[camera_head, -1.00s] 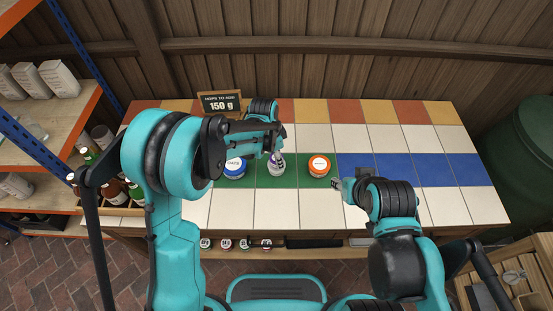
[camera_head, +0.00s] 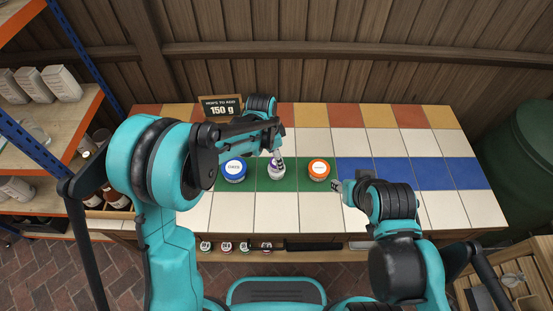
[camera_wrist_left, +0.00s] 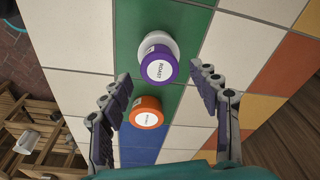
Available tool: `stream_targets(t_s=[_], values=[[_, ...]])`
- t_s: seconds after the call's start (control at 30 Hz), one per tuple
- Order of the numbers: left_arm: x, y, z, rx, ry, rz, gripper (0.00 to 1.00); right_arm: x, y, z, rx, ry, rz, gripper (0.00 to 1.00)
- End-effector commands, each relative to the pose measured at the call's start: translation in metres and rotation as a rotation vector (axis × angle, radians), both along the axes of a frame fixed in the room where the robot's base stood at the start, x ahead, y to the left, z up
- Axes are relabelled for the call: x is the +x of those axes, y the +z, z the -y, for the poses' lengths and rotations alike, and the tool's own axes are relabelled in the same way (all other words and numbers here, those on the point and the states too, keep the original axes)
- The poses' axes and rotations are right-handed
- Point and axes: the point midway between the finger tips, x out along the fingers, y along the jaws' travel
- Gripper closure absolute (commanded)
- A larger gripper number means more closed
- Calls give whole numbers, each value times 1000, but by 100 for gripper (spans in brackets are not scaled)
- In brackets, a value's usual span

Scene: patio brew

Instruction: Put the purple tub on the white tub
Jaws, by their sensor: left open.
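The purple tub (camera_wrist_left: 160,67), with a white "ROAST" label on its lid, sits on top of the white tub (camera_wrist_left: 153,39) in the left wrist view. The white tub shows only as a rim past the purple one, so it is largely hidden. The stack looks slightly offset from this angle.
A sign reading 150 g (camera_head: 221,108) stands behind. The blue tiles (camera_head: 430,171) at the right are clear.

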Motion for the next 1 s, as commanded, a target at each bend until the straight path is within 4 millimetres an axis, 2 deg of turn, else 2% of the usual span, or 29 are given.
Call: stream_targets(t_s=[0.03,0.1,0.3,0.43,0.7,0.87,1.0], values=[[-1,17,-2,0,1,0,38,0,8,0,0,0,0,60],[-2,33,-4,0,0,0,38,0,13,0,0,0,0,60],[-4,69,-9,0,0,0,38,0,24,0,0,0,0,60],[-5,81,-11,0,0,0,38,0,27,0,0,0,0,60],[-8,90,-16,-1,20,7,38,0,27,0,0,0,0,60],[-27,121,-42,-14,171,57,38,0,27,0,0,0,0,60],[-61,155,-78,-45,400,135,38,0,27,0,0,0,0,60]])
